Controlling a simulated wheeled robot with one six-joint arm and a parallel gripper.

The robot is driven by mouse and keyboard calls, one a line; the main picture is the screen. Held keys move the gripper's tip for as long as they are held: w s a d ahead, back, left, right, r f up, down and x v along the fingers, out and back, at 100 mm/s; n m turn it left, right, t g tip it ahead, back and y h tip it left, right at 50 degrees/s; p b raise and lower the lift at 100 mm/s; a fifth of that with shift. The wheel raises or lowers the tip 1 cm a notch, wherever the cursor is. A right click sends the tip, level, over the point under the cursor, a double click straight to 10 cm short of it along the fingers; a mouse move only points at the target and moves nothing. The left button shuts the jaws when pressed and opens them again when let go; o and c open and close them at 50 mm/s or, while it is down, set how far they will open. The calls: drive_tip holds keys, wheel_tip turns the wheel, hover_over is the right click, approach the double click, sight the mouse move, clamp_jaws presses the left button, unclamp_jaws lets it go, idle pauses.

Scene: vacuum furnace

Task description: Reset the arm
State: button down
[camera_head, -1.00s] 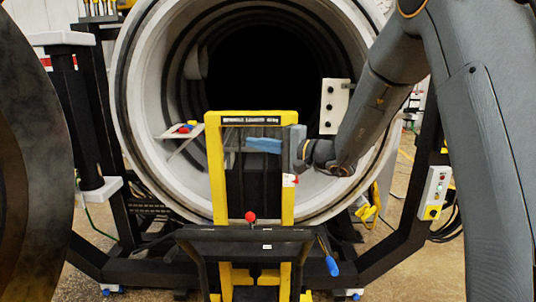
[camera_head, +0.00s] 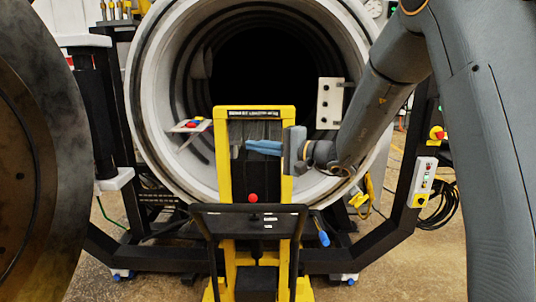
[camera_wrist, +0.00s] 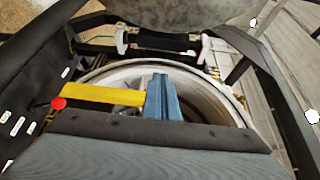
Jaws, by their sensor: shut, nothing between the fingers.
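My gripper (camera_head: 264,147) has blue fingers and points left in the head view, in front of the dark furnace opening. The fingers are shut together with nothing between them. They show against the upper part of the yellow lift frame (camera_head: 223,165); I cannot tell whether they touch it. In the wrist view the blue fingers (camera_wrist: 161,97) reach up from the wrist, beside the yellow frame's top bar (camera_wrist: 104,93). My arm comes in from the right side of the head view.
The round furnace chamber (camera_head: 150,115) stands open behind the lift. A small shelf (camera_head: 190,126) with coloured items is inside left. A white switch panel (camera_head: 329,103) is at the right rim. The large door (camera_head: 60,180) fills the left. A control box (camera_head: 423,182) is at right.

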drive_tip(key=s+d+f+n+g+h+b, duration=0.2)
drive_tip(key=s+d+f+g+h+b, duration=0.15)
drive_tip(key=s+f, duration=0.65)
drive_tip(key=s+d+f+n+g+h+b, duration=0.1)
drive_tip(key=s+d+f+g+h+b, duration=0.3)
drive_tip(key=s+f, duration=0.6)
drive_tip(key=s+d+f+n+g+h+b, duration=0.1)
drive_tip(key=s+d+f+n+h+b, duration=0.2)
drive_tip(key=s+d+f, duration=0.7)
drive_tip(key=d+f+h+b, duration=0.2)
drive_tip(key=d+f+h, duration=0.1)
drive_tip(key=d+h, duration=0.1)
drive_tip(key=shift+s+d+f, duration=0.15)
drive_tip(key=shift+s+d, duration=0.25)
drive_tip(key=shift+d, duration=0.2)
